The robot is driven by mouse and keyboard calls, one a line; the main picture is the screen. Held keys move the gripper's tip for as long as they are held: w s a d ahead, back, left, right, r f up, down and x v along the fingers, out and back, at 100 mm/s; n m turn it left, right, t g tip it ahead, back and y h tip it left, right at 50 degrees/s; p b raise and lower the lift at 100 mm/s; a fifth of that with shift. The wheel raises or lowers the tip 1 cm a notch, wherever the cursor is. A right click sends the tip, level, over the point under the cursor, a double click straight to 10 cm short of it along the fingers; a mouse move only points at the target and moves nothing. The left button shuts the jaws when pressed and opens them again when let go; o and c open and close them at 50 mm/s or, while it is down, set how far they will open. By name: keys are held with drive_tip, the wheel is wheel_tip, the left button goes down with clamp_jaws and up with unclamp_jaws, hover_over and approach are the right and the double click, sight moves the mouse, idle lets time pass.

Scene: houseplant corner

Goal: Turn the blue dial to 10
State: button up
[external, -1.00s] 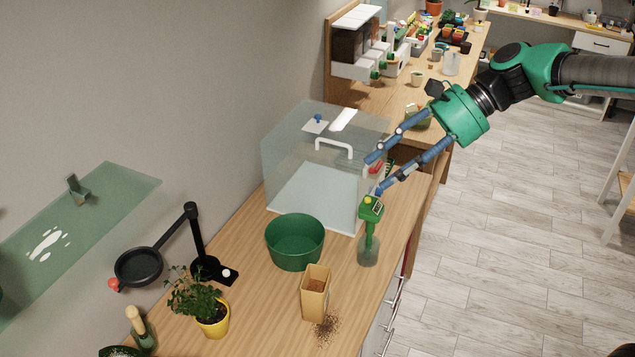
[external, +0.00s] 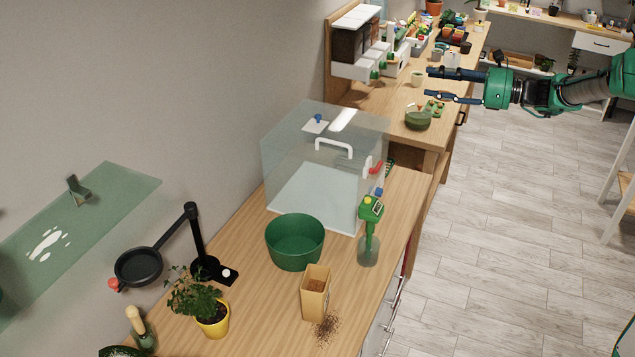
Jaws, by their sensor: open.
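A small blue knob (external: 378,191) shows low on the right side of a clear box (external: 290,150), just behind a green spray bottle (external: 370,235). Another small blue knob (external: 318,117) sits on a white plate on the box's top. I cannot tell for certain which is the dial, and no scale or number is readable on either. My gripper (external: 430,84) is open and empty, its two blue fingers apart and pointing left. It is in the air up and right of the box, clear of both knobs.
A red lever (external: 375,167) is on the box's right side, above the lower blue knob. A green bowl (external: 295,241), a tan carton (external: 315,292) with spilled soil and a potted plant (external: 205,305) stand in front.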

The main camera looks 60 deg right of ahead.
drive_tip(key=s+d+m+h, duration=0.2)
drive_tip(key=s+d, duration=0.1)
drive_tip(key=d, duration=0.3)
approach(379, 192)
drive_tip(key=s+d+f, duration=0.1)
drive_tip(key=s, duration=0.5)
drive_tip(key=shift+f+t, duration=0.3)
drive_tip(key=shift+w, duration=0.1)
drive_tip(key=w+b, duration=0.1)
drive_tip(key=w, duration=0.5)
drive_tip(key=w+b, duration=0.1)
drive_tip(key=w, duration=0.6)
drive_tip(key=shift+w+d, duration=0.25)
drive_tip(key=shift+w, duration=0.05)
clamp_jaws()
